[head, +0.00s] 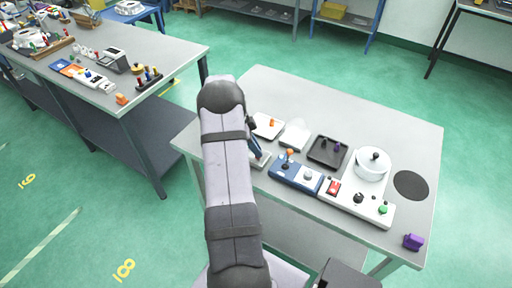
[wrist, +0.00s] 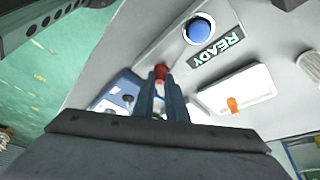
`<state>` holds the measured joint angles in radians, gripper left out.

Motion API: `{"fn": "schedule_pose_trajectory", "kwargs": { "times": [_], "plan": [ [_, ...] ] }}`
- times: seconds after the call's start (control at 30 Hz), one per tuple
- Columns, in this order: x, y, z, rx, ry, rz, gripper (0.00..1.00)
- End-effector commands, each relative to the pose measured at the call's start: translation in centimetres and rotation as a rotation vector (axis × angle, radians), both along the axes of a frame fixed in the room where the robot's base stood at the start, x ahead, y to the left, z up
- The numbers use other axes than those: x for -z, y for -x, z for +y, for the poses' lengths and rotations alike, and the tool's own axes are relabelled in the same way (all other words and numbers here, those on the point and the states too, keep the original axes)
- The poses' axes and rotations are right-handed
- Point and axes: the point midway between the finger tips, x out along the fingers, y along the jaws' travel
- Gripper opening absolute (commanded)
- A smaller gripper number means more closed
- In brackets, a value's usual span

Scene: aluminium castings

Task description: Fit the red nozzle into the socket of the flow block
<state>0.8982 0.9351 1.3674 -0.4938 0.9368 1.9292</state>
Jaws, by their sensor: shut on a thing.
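In the wrist view my gripper (wrist: 160,82) is shut on the red nozzle (wrist: 161,70), which shows as a small red piece at the fingertips. In the head view my gripper (head: 257,153) is low over the near left part of the table, beside a blue and white block (head: 297,176); the nozzle cannot be made out there. That block also shows behind the fingers in the wrist view (wrist: 122,92), partly hidden. I cannot tell for sure whether it is the flow block, and no socket is clear.
A plate with a blue button (wrist: 200,29) and a READY label (wrist: 215,47) lies close to the fingers. A white tray (wrist: 262,83) holds an orange piece. A dark tray (head: 318,158), a white pot (head: 370,168) and a purple piece (head: 413,242) stand farther right.

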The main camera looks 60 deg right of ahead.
Motion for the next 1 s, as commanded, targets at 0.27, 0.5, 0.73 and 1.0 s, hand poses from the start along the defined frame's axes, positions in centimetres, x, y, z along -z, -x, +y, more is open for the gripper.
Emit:
{"fn": "schedule_pose_trajectory", "kwargs": {
  "times": [0.27,0.5,0.73,1.0],
  "plan": [
    [0.2,0.0,0.0,0.000,0.000,0.000,0.22],
    [0.2,0.0,0.0,0.000,0.000,0.000,0.31],
    [-0.2,0.0,0.0,0.000,0.000,0.000,0.31],
    [-2.9,-1.2,0.6,-0.001,0.004,-0.003,0.31]
  ]
}}
